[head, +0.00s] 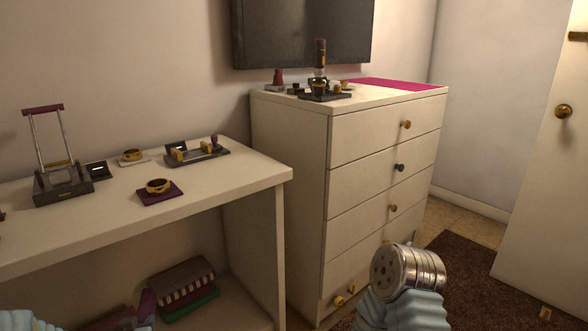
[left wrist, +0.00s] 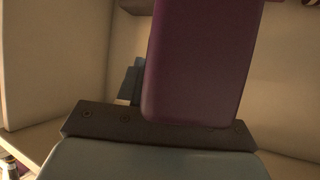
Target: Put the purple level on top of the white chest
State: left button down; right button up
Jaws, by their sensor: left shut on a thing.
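The purple level (left wrist: 198,65) fills the upper middle of the left wrist view as a long dark purple block with rounded corners. My left gripper (left wrist: 190,125) is shut on it; the fingertips are hard to make out. In the head view a small purple part of the level (head: 147,304) shows at the lower edge, low in front of the white table, with most of the gripper out of frame. The white chest (head: 368,216) of drawers stands right of centre, and the level is apart from it.
The chest's top holds a pink mat (head: 397,84) at the right and several small objects, including a dark stand (head: 325,95). The white table (head: 240,178) at the left carries small items. A door (head: 550,180) stands at the right.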

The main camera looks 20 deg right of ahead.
aim_at(388, 93)
jog(key=i+l+z, duration=0.25)
jog(key=l, duration=0.15)
jog(key=l+z, duration=0.25)
jog(key=l, duration=0.2)
jog(key=i+l+z, duration=0.55)
jog(key=l, duration=0.15)
jog(key=i+l+u, duration=0.1)
jog(key=l, duration=0.25)
jog(key=i+l, duration=0.3)
jog(key=i+l+u, duration=0.15)
jog(key=l, duration=0.2)
jog(key=i+l, duration=0.25)
jog(key=l, duration=0.15)
jog(key=i+l+u, duration=0.15)
jog(key=l, duration=0.2)
